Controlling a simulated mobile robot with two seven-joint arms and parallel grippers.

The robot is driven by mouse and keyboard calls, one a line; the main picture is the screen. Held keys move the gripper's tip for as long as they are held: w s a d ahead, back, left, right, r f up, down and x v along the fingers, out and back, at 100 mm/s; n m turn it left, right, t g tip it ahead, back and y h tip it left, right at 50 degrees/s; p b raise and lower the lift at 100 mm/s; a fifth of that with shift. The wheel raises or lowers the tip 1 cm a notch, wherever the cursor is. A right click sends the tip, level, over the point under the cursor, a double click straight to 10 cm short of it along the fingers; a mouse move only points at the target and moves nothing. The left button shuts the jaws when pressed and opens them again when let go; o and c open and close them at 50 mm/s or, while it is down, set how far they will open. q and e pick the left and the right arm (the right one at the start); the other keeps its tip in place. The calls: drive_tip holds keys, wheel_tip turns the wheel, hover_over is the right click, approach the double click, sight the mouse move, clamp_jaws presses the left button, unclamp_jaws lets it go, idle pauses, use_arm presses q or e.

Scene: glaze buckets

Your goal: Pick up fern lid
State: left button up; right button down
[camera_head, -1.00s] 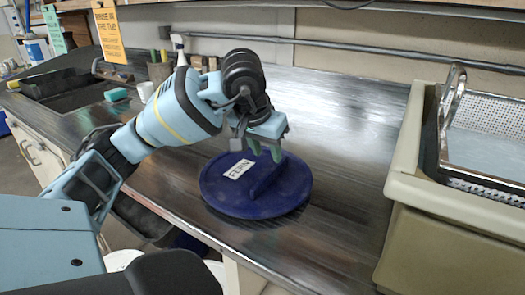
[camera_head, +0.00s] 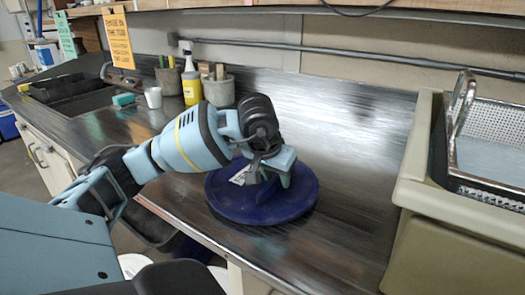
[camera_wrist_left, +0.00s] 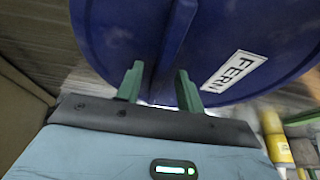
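The fern lid (camera_head: 260,212) is a round dark blue disc with a raised ridge handle and a white FERN label, lying flat on the metal counter near its front edge. My left gripper (camera_head: 278,180) is low over the lid, its wrist hiding much of the handle and part of the label. In the left wrist view the lid (camera_wrist_left: 105,30) fills the upper part. There the green fingers of my left gripper (camera_wrist_left: 158,82) are apart, one on each side of the ridge handle (camera_wrist_left: 176,45), with visible gaps. My right gripper is not in view.
A beige sink unit (camera_head: 424,165) with a perforated metal basket (camera_head: 497,130) stands at the right. A yellow spray bottle (camera_head: 192,88), a white cup (camera_head: 153,97) and a grey tool pot (camera_head: 217,90) stand behind my left arm. The counter right of the lid is clear.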

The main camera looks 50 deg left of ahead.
use_arm(q)
drive_tip(key=shift+f, duration=0.1)
idle(0.4)
clamp_jaws()
